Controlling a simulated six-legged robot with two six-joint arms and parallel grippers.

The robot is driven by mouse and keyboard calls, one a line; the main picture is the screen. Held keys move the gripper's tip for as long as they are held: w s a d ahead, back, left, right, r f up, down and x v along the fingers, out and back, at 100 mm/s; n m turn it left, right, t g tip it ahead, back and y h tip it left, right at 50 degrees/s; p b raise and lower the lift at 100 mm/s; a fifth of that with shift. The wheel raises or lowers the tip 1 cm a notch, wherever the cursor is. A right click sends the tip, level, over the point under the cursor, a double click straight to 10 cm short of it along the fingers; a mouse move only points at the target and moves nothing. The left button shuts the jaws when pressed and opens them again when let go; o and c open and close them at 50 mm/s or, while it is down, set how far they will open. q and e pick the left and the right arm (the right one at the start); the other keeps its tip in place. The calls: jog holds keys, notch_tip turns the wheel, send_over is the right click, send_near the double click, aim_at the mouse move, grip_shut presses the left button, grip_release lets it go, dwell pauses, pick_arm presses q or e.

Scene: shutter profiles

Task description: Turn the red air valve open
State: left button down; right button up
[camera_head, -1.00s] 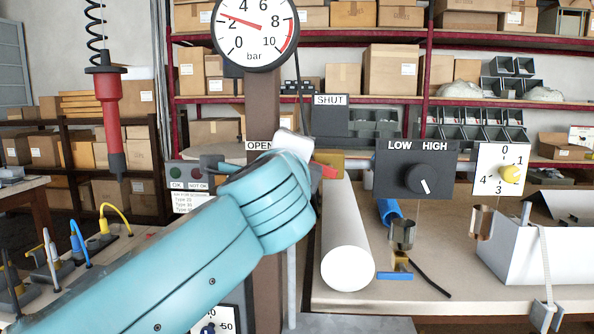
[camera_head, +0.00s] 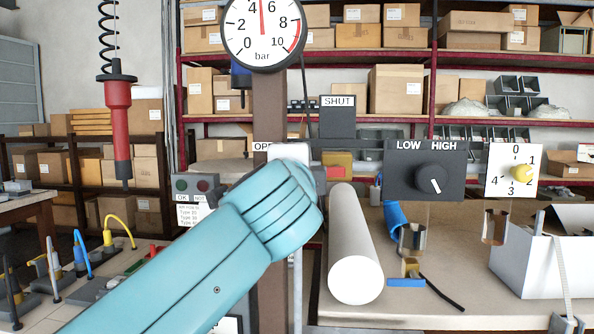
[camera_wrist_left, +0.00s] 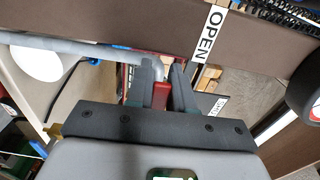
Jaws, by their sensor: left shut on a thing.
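The red valve handle (camera_wrist_left: 160,96) shows in the left wrist view between the dark fingers of my left gripper (camera_wrist_left: 159,84), which is shut on it. In the head view my left arm hides the fingers and most of the valve. A brass-coloured block with red on it (camera_head: 338,160) shows just right of my wrist. The OPEN label (camera_wrist_left: 208,33) is near the fingers in the wrist view. The SHUT sign (camera_head: 338,102) stands above the valve area. The pressure gauge (camera_head: 264,32) above has its needle pointing nearly straight up, about 5 bar. My right gripper is not in view.
A brown post (camera_head: 269,105) carries the gauge. A white cylinder (camera_head: 356,240) lies on the bench right of my arm. A black LOW/HIGH knob box (camera_head: 405,178) and a white dial (camera_head: 505,180) are further right. A red tool (camera_head: 118,120) hangs at left.

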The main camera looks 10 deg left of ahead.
pick_arm(q)
jog(key=c, duration=1.1)
grip_release()
jog(key=s+b, duration=0.3)
jog(key=s, duration=1.3)
jog(key=shift+s+b, duration=0.15)
jog(key=shift+b, duration=0.2)
